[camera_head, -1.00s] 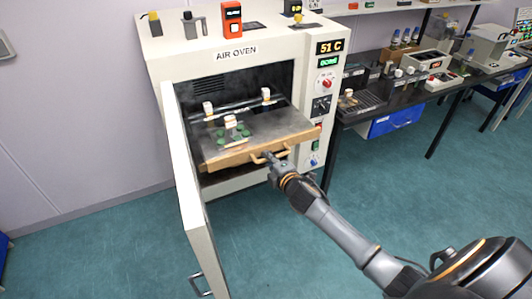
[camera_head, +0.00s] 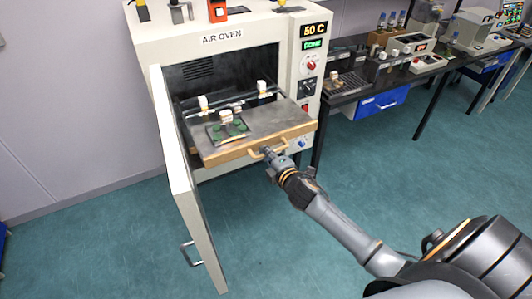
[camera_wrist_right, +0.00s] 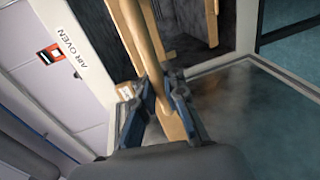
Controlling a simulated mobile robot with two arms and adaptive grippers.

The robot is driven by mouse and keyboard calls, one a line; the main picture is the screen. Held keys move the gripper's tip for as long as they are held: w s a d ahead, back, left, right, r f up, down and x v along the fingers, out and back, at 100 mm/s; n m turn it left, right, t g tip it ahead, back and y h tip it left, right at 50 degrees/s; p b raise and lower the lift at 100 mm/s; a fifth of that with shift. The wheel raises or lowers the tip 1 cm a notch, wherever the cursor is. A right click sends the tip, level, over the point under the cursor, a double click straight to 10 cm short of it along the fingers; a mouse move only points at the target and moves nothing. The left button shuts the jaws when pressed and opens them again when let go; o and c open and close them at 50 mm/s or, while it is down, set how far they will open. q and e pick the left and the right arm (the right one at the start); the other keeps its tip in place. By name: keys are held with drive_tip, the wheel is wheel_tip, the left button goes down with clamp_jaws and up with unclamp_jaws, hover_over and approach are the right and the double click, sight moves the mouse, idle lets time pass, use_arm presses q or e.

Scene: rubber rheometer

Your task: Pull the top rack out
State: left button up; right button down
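The top rack (camera_head: 264,133) is a grey metal tray with a wooden front edge. It sticks out of the open air oven (camera_head: 220,58) and carries a small dark tray with green discs and several white jars. My right gripper (camera_head: 268,152) is at the wooden handle (camera_head: 257,155) on the rack's front. In the right wrist view the two blue-grey fingers of the gripper (camera_wrist_right: 160,105) close around the wooden handle bar (camera_wrist_right: 150,55). My left gripper is not in view.
The oven door (camera_head: 187,185) stands open on the left, its handle low down. A black bench (camera_head: 365,88) with instruments and a blue drawer (camera_head: 377,103) stands to the right. The teal floor in front of the oven is clear.

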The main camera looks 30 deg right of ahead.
drive_tip(key=c, duration=1.4)
unclamp_jaws()
drive_tip(key=shift+s, duration=0.15)
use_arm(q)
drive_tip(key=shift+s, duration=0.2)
use_arm(e)
drive_tip(key=v, duration=1.1)
drive_tip(key=shift+s+r, duration=0.15)
drive_tip(key=shift+s, duration=0.2)
